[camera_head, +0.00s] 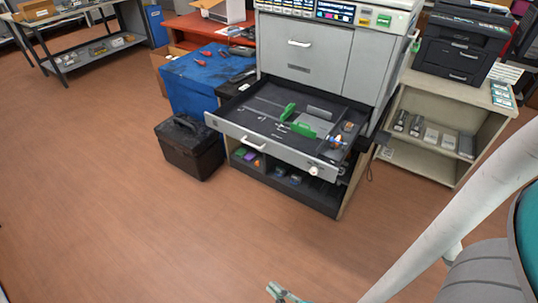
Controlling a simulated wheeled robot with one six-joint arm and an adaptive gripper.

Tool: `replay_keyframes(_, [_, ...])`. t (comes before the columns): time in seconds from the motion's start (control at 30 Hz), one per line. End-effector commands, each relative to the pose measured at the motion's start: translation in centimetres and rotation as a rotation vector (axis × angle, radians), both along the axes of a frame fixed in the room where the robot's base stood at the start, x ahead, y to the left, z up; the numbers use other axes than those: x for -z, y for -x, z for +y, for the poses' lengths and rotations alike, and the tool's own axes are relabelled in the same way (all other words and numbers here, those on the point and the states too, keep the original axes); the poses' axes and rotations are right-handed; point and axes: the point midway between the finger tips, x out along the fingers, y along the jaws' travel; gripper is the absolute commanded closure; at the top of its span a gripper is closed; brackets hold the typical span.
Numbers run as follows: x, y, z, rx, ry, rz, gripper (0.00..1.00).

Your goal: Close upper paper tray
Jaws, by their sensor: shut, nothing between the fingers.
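The open paper tray (231,127) is pulled well out of the front of the large grey printer (335,62). It has a grey front panel with a light handle (253,143) and a round knob (314,171). Green paper guides (303,129) and small loose items lie inside it. Above it, a grey front panel with its own handle (299,43) is flush with the printer. What seems to be the tip of my gripper (284,293) shows at the bottom edge, shut and empty, well apart from the tray. The rest of my gripper is cut off.
A black toolbox (189,148) stands on the floor left of the tray, near a blue cabinet (190,82). A beige shelf unit (408,103) with a black printer (462,45) stands at right. The floor in front is clear.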

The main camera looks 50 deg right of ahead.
Motion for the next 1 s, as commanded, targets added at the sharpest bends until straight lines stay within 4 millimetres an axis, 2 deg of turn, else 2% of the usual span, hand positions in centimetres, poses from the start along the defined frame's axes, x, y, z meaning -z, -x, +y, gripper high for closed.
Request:
replay_keyframes(0.03, [0.5,-1.8,-1.0,0.016,0.059,-0.001,1.00])
replay_keyframes(0.17, [1.7,-5.6,-3.8,0.054,0.224,0.015,1.00])
replay_keyframes(0.3, [2.2,-9.7,-7.5,0.107,0.397,0.045,1.00])
replay_keyframes(0.47, [1.9,-14.3,-12.5,0.180,0.594,0.090,1.00])
replay_keyframes(0.6, [0.8,-17.7,-17.4,0.256,0.759,0.141,1.00])
replay_keyframes(0.8, [-1.3,-20.9,-23.0,0.344,0.932,0.207,1.00])
replay_keyframes(1.0, [-2.2,-21.9,-25.2,0.380,0.996,0.239,1.00])
